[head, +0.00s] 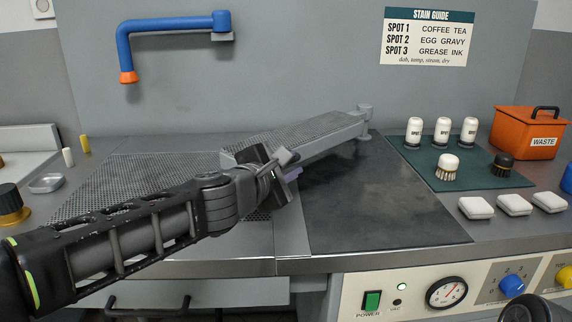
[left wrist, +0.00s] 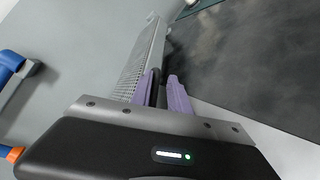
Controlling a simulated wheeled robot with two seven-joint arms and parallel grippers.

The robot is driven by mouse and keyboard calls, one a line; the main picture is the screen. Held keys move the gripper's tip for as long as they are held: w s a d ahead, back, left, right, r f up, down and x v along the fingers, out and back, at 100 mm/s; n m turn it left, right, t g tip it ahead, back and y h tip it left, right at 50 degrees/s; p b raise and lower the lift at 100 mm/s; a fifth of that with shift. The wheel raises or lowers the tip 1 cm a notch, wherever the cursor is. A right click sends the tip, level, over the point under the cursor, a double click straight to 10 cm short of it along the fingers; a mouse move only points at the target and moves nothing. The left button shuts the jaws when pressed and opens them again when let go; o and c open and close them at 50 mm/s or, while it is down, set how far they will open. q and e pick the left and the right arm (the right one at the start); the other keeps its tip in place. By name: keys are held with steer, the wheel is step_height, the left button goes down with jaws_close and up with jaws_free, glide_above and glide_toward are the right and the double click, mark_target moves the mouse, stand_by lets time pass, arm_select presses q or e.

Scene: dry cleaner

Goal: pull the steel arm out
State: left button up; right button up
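The steel arm (head: 310,134) is a long grey board with a perforated top, reaching from a post at its back right end toward the front left, above the worktop. Its perforated top also shows in the left wrist view (left wrist: 138,62). My left gripper (head: 292,172) is at the arm's near end and hides part of it. In the left wrist view, its two purple fingers (left wrist: 163,92) stand apart, with a narrow dark piece between them close to the left finger. A small gap shows by the right finger, so it looks open.
A blue pipe arm (head: 170,25) with an orange tip hangs on the wall. A dark panel (head: 385,200) lies clear at the right. White bottles and brushes stand on a green mat (head: 425,160), near an orange waste box (head: 525,135). Controls (head: 445,292) line the front.

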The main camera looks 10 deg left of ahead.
arm_select(q)
steer(key=shift+s+a+r, duration=0.1)
steer(key=shift+s+a, duration=0.05)
steer(key=shift+s, duration=0.15)
steer(key=p+v, duration=0.2)
steer(key=v, duration=0.5)
steer(key=shift+p, duration=0.4)
